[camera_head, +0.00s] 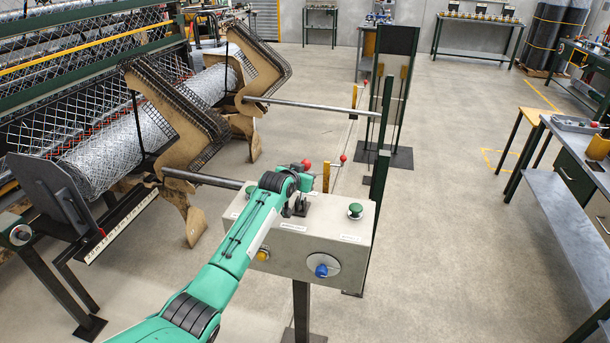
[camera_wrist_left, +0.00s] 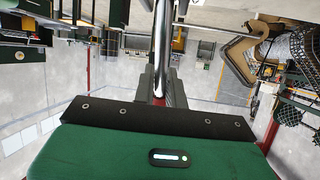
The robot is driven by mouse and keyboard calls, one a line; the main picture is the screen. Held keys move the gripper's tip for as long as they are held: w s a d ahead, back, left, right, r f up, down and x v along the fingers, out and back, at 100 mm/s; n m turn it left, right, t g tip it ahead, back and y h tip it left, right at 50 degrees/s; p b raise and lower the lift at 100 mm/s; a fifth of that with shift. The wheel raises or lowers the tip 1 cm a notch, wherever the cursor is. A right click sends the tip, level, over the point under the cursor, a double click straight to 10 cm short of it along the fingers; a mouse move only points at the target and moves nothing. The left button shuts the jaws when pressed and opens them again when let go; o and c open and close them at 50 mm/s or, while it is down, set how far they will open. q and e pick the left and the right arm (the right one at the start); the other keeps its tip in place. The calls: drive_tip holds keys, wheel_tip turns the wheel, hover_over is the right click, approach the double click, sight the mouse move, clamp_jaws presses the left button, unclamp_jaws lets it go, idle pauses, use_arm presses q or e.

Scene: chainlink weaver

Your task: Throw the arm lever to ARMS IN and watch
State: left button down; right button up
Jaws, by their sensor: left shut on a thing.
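The control box (camera_head: 320,228) stands on a post in the head view, with a lever slot, a green button (camera_head: 355,210), a blue knob (camera_head: 322,270) and a yellow button (camera_head: 263,254). My left arm reaches over the box, and its gripper (camera_wrist_left: 160,88) is shut on the arm lever, whose metal shaft (camera_wrist_left: 162,45) runs out between the fingers in the wrist view. In the head view, my wrist hides most of the lever. Two tan arms (camera_head: 165,98) (camera_head: 262,72) stand tilted beside the mesh roll (camera_head: 110,158). The label text is too small to read.
The weaving machine with its wire mesh (camera_head: 75,75) fills the left. Metal rods (camera_head: 312,107) run from the tan arms toward dark posts (camera_head: 380,175). Workbenches (camera_head: 560,190) stand at right. The floor between box and benches is clear.

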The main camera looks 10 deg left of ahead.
use_arm(q)
drive_tip(key=shift+w+a+r, duration=0.1)
drive_tip(key=shift+w+r, duration=0.05)
drive_tip(key=shift+r, duration=0.3)
drive_tip(key=c, duration=1.5)
unclamp_jaws()
drive_tip(key=shift+w, duration=0.1)
drive_tip(key=shift+o, duration=0.5)
drive_tip(key=shift+f, duration=0.3)
drive_tip(key=shift+s, duration=0.25)
drive_tip(key=shift+s+a+b, duration=0.15)
drive_tip(key=shift+s+b, duration=0.15)
drive_tip(key=shift+s, duration=0.35)
drive_tip(key=b+v, duration=0.3)
drive_tip(key=v, duration=0.9)
drive_tip(key=shift+r, duration=0.4)
